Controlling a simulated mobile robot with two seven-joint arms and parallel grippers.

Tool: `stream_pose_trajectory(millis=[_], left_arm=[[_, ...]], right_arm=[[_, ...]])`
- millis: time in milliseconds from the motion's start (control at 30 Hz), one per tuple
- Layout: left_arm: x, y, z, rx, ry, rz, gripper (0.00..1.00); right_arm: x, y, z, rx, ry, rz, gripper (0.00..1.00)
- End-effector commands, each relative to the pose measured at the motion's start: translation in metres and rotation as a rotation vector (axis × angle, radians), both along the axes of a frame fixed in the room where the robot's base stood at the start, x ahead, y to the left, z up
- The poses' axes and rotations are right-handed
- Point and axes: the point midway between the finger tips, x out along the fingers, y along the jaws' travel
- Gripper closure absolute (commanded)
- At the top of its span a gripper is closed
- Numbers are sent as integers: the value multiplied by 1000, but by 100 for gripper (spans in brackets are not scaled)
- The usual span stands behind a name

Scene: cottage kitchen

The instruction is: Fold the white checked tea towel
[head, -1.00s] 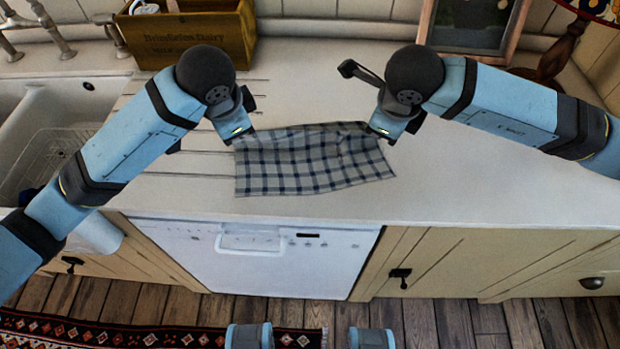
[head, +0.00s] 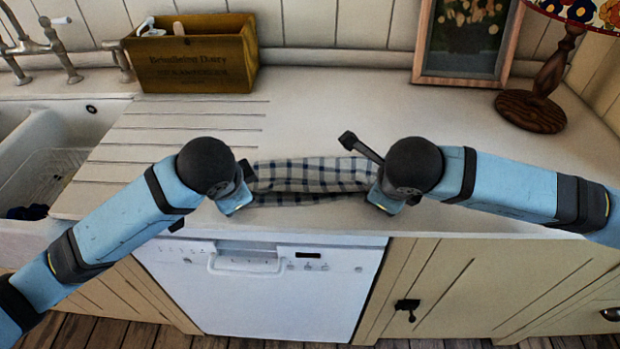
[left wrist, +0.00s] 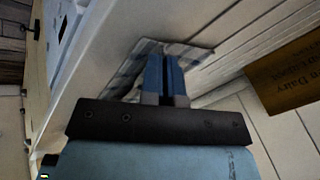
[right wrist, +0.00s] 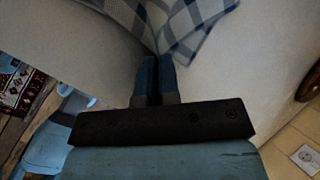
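The white and dark-blue checked tea towel (head: 312,175) lies near the front edge of the counter as a narrow, doubled strip with a fold line across it. My left gripper (head: 238,205) is at its near left corner, and the fingers are closed together on the cloth in the left wrist view (left wrist: 165,72). My right gripper (head: 384,204) is at its near right corner, with closed fingers meeting the cloth in the right wrist view (right wrist: 155,75). The towel also shows in the left wrist view (left wrist: 127,76) and the right wrist view (right wrist: 190,25). My wrists hide both towel ends in the head view.
A wooden crate (head: 190,70), a picture frame (head: 465,79) and a lamp base (head: 530,110) stand along the back. A sink (head: 50,150) is at the left. The counter (head: 340,115) behind the towel is clear. A white dishwasher (head: 260,290) is below.

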Motion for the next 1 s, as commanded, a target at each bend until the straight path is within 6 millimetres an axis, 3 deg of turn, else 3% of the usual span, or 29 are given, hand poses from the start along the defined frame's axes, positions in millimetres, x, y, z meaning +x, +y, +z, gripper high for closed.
stream_pose_trajectory(millis=[33, 200, 233, 567, 1000], left_arm=[[0, 1, 0, 2, 0, 1, 96], [0, 0, 0, 1, 2, 1, 57], [0, 0, -1, 1, 2, 1, 53], [-2, 0, -1, 2, 7, -1, 53], [-33, 0, 58, 0, -2, -3, 53]], right_arm=[[0, -1, 0, -2, 1, -1, 95], [0, 0, 0, -1, 1, 0, 56], [0, 0, 0, 0, 1, 0, 53], [-2, 1, 0, -1, 4, 2, 53], [-34, 1, 57, 1, 1, 4, 53]])
